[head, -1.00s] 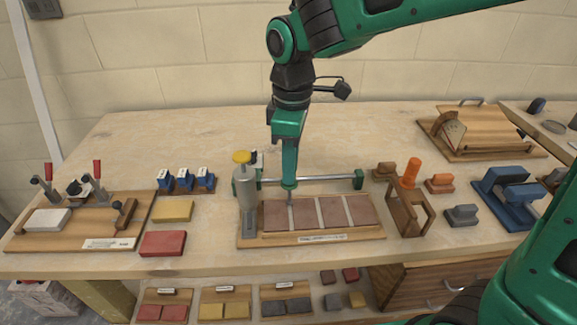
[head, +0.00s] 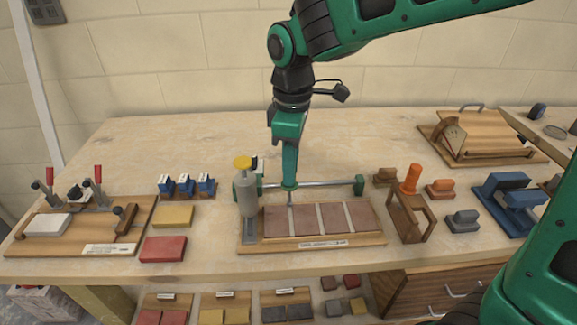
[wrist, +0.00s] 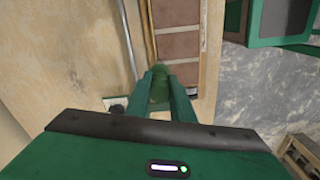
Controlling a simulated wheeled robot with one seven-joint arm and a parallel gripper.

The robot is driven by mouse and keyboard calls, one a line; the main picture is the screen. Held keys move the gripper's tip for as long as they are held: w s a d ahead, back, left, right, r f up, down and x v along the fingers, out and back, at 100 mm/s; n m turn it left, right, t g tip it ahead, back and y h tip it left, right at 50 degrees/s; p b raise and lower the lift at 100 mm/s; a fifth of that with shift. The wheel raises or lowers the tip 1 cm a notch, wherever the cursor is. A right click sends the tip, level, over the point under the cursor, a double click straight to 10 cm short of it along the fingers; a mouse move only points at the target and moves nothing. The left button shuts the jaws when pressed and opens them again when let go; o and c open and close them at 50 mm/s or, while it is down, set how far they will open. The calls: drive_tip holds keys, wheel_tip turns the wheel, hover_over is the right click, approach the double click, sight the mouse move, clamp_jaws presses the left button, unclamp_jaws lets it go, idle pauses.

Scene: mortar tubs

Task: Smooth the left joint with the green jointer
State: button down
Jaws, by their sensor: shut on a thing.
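A wooden board (head: 370,240) on the bench holds a row of reddish-brown bricks (head: 334,218) with pale joints between them. The left joint (head: 291,224) lies between the first two bricks. My gripper (head: 289,180) points down over the far end of this joint. It is shut on the green jointer (wrist: 158,86), which shows between the fingers in the wrist view. The jointer's thin metal tip (head: 289,200) is at the joint's far end; I cannot tell whether it touches. The fingers hide part of the jointer's handle.
A grey cylinder with a yellow knob (head: 246,190) stands just left of the bricks, and a metal rail (head: 325,184) runs behind them.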

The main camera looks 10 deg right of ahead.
drive_tip(key=shift+r, duration=3.5)
drive_tip(key=shift+s, duration=0.1)
